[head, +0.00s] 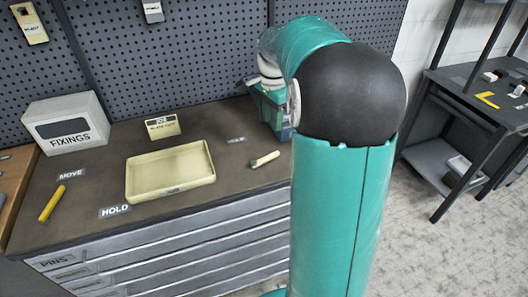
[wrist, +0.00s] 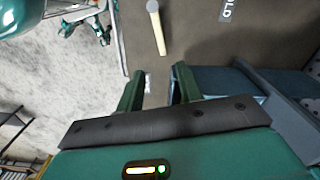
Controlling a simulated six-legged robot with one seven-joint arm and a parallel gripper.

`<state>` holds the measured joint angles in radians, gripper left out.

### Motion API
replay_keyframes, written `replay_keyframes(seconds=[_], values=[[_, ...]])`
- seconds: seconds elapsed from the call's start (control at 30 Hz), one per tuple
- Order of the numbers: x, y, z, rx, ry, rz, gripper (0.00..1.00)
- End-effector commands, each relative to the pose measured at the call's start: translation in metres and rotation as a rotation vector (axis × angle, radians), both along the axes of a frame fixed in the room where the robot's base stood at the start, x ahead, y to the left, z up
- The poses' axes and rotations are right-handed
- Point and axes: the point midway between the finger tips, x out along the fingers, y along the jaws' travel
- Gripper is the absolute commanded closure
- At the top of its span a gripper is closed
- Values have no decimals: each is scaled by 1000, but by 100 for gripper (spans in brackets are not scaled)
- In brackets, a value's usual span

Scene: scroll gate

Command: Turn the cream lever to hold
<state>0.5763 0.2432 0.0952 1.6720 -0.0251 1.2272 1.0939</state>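The cream lever (head: 265,159) lies on the dark bench top, to the right of the cream tray. In the wrist view the cream lever (wrist: 158,32) is a pale bar with a round end at the top, ahead of my fingertips and apart from them. My gripper (wrist: 158,80) is open, its two green fingers spread with nothing seen between them. In the head view my arm hides most of the gripper. A HOLD label (head: 114,211) is on the bench front left; a partly cut-off label (wrist: 227,8) shows in the wrist view.
The cream tray (head: 170,188) stands mid-bench, with a small sign (head: 162,126) behind it. A FIXINGS box (head: 66,125), a MOVE label (head: 71,175) and a yellow bar (head: 51,203) are at left. A blue-grey object (wrist: 285,105) is close right of my fingers.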

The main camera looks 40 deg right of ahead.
Motion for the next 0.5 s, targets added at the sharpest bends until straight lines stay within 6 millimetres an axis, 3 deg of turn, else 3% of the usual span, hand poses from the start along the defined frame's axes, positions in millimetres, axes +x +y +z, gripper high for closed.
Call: replay_keyframes(seconds=[0.5], values=[[-1, 2, -96, 3, 4, 4, 64]])
